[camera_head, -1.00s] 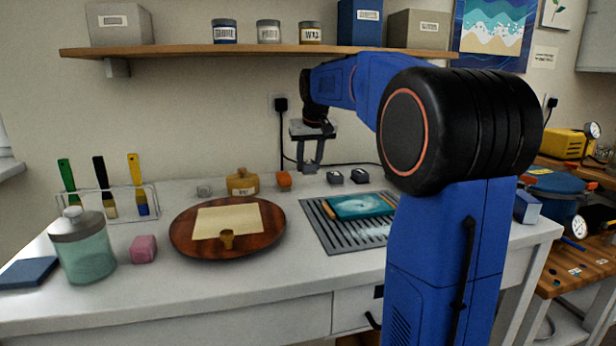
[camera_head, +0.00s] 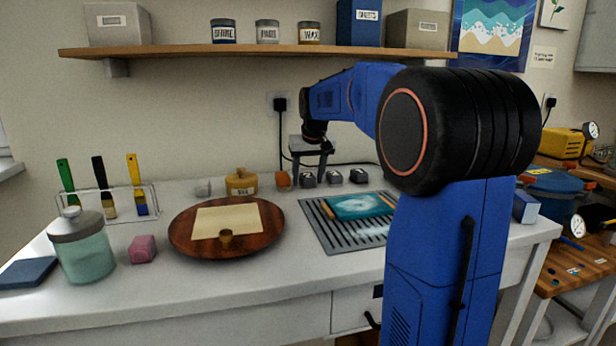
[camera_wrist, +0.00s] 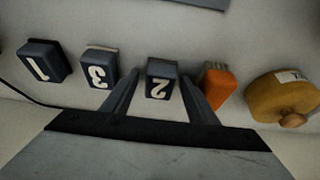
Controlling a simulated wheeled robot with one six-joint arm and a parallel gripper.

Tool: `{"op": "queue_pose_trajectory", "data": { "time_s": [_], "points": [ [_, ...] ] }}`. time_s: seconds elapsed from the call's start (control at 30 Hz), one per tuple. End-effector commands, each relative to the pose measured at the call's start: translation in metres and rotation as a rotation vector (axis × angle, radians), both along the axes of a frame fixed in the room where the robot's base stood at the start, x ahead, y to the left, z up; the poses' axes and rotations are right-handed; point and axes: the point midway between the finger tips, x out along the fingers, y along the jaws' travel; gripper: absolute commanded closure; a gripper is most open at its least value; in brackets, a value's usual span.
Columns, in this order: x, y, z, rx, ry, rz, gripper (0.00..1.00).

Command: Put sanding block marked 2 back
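The sanding block marked 2 (camera_wrist: 161,82) is dark with a pale number. It stands between the two fingers of my gripper (camera_wrist: 160,88) in the wrist view, with a narrow gap on either side. My gripper is open around it. In the head view my gripper (camera_head: 309,172) points down over this block (camera_head: 308,180), which stands on the counter at the left end of a row. The block marked 3 (camera_wrist: 98,68) stands beside it, and the block marked 1 (camera_wrist: 43,62) beyond that. Those two also show in the head view, 3 (camera_head: 334,177) and 1 (camera_head: 358,176).
An orange block (camera_wrist: 214,86) stands close beside my finger, with a round yellow-brown container (camera_wrist: 284,97) past it. A black cable (camera_head: 345,163) runs behind the row. A slatted grey rack (camera_head: 325,229) and a round wooden board (camera_head: 188,246) lie nearer the front. A shelf (camera_head: 180,53) hangs above.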

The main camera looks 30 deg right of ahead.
Motion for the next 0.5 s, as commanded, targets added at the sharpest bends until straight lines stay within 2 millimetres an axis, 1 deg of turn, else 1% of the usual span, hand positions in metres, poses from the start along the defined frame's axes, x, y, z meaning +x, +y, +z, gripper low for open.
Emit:
{"op": "queue_pose_trajectory", "data": {
  "time_s": [0.17,0.27,0.37,0.5],
  "points": [
    [0.0,0.0,0.0,0.0,0.0,0.0,0.47],
    [0.0,0.0,0.004,0.0,0.0,0.0,0.47],
    [-0.004,0.001,0.013,-0.001,-0.002,0.0,0.47],
    [-0.012,0.003,0.035,-0.001,-0.003,0.0,0.47]
  ]
}}
